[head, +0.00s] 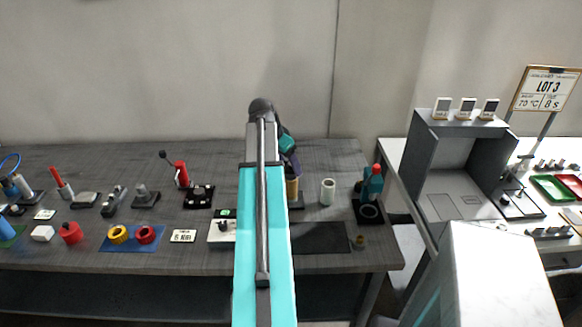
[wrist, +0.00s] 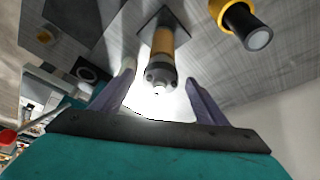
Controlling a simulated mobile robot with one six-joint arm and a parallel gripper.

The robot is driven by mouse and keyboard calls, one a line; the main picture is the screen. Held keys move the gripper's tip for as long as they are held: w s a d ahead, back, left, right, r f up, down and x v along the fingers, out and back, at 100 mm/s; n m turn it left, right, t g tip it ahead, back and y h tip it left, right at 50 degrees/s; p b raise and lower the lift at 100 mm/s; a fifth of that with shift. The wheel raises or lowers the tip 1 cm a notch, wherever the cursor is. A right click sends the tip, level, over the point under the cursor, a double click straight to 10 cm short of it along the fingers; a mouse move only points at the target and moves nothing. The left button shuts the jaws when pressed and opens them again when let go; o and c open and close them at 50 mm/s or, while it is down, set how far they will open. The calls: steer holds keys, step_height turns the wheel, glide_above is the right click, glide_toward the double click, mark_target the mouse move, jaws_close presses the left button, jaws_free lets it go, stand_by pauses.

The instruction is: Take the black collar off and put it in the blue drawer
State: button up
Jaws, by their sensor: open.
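My gripper (wrist: 160,77) is open, with a finger on either side of an upright tan post's (wrist: 163,42) top end. A dark grey collar-like end with several round marks (wrist: 160,72) sits on that post; I see no finger touching it. I cannot tell which dark ring is the black collar. In the head view the tan post (head: 292,190) is partly hidden by my arm. I cannot make out a blue drawer.
Right of the post stand a cream roll (head: 328,192) and a teal bottle with red cap (head: 374,186) on a black stand. A small brass knob (head: 360,242) is near the front edge. Yellow and red rings (head: 118,234) lie on a blue mat at left. A grey cabinet (head: 462,165) stands right.

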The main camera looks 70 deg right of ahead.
mark_target(287, 167)
stand_by(0.5)
steer(key=c, duration=1.4)
steer(key=shift+o, duration=0.2)
steer(key=shift+r, duration=0.1)
step_height(287, 167, up, 3)
steer(key=shift+r+b, duration=0.15)
steer(key=shift+b, duration=0.65)
steer(key=w+a+b, duration=0.1)
steer(key=w+a, duration=0.1)
steer(key=a, duration=0.5)
steer(key=w+a+r+b, duration=0.1)
steer(key=a+b, duration=0.1)
steer(key=a, duration=0.6)
steer(key=shift+w+a+r, duration=0.25)
steer(key=shift+w+a, duration=0.05)
steer(key=shift+w, duration=0.05)
steer(key=shift+r, duration=0.15)
